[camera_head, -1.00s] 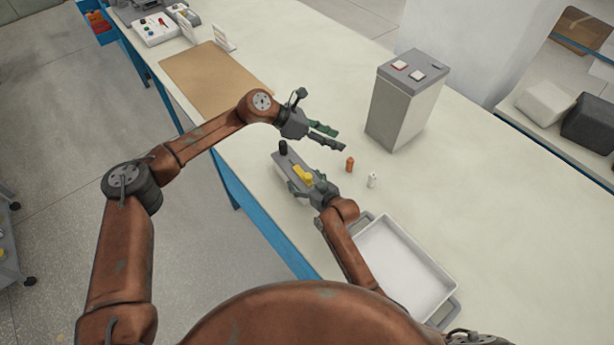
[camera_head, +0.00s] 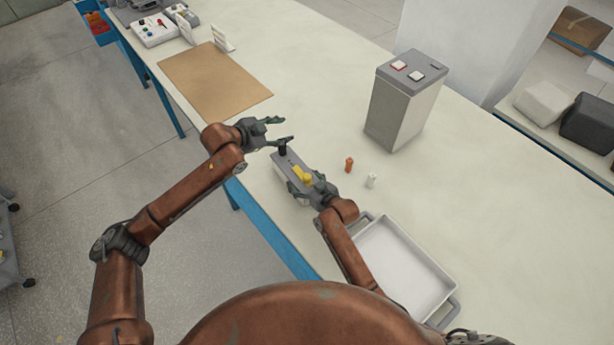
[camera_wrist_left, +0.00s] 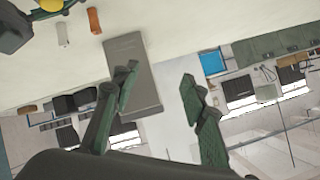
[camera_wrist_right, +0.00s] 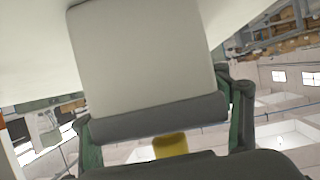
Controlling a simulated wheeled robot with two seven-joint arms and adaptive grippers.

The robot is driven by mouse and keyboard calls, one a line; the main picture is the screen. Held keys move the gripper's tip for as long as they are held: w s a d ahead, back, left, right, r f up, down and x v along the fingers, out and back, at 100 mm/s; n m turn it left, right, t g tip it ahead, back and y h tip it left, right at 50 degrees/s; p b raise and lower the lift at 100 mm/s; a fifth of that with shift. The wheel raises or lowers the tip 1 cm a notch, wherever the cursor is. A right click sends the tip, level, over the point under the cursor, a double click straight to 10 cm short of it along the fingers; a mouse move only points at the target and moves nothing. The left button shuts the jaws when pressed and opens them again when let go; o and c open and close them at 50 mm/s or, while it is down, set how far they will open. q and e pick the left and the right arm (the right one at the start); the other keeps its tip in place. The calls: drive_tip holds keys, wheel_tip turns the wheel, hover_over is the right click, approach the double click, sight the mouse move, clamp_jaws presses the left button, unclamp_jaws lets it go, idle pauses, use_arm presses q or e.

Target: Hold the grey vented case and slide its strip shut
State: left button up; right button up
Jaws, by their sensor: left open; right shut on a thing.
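The grey vented case (camera_head: 285,168) lies along the worktable, left of the white tray. A black knob (camera_head: 283,150) stands at its far end and a yellow piece (camera_head: 303,176) sits near its close end. My right gripper (camera_head: 310,188) is shut on the case at the close end. In the right wrist view the case (camera_wrist_right: 145,60) fills the space between the fingers. The yellow piece shows below it. My left gripper (camera_head: 287,130) is open and empty, just beyond the knob. I cannot make out the strip or the vents.
An orange battery (camera_head: 349,165) and a white battery (camera_head: 371,181) stand right of the case. A tall grey box (camera_head: 400,105) stands behind them. The white tray (camera_head: 452,290) is at the close right. A brown mat (camera_head: 215,80) lies far left.

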sight(306, 176)
use_arm(q)
drive_tip(key=s+f+n+g, duration=0.2)
drive_tip(key=s+f+g, duration=0.4)
drive_tip(key=s, duration=0.5)
drive_tip(key=shift+t, duration=0.5)
drive_tip(key=x, duration=1.1)
drive_tip(key=shift+s+f, duration=0.25)
drive_tip(key=shift+f, duration=0.05)
drive_tip(key=shift+w+d+f, duration=0.15)
drive_tip(key=shift+d+f, duration=0.15)
drive_tip(key=shift+f, duration=0.15)
drive_tip(key=shift+c, duration=0.4)
clamp_jaws()
